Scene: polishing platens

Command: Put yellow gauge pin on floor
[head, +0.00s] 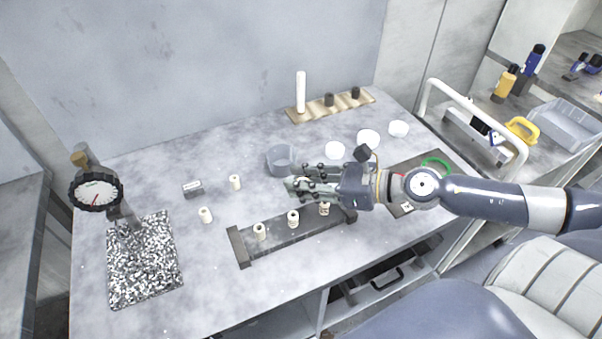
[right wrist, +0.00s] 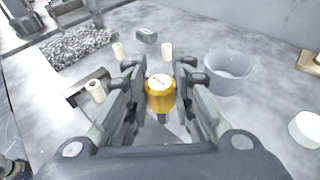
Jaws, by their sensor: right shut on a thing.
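The yellow gauge pin (right wrist: 160,95), a short yellow cylinder with a pale top, sits between the fingers of my right gripper (right wrist: 160,90) in the right wrist view. My right gripper is shut on it. In the head view my right gripper (head: 294,187) is over the worktable, behind the dark rack; its fingers hide the pin there. I cannot tell the pin's height above the table. My left gripper is not in view. The floor is not clearly visible.
A dark rack (head: 283,230) with several cream pins stands in front of the gripper. A grey cup (head: 280,160) is close behind it. White dishes (head: 368,137) lie behind the arm. A dial gauge stand (head: 97,191) is at left. A trolley (head: 471,138) stands at right.

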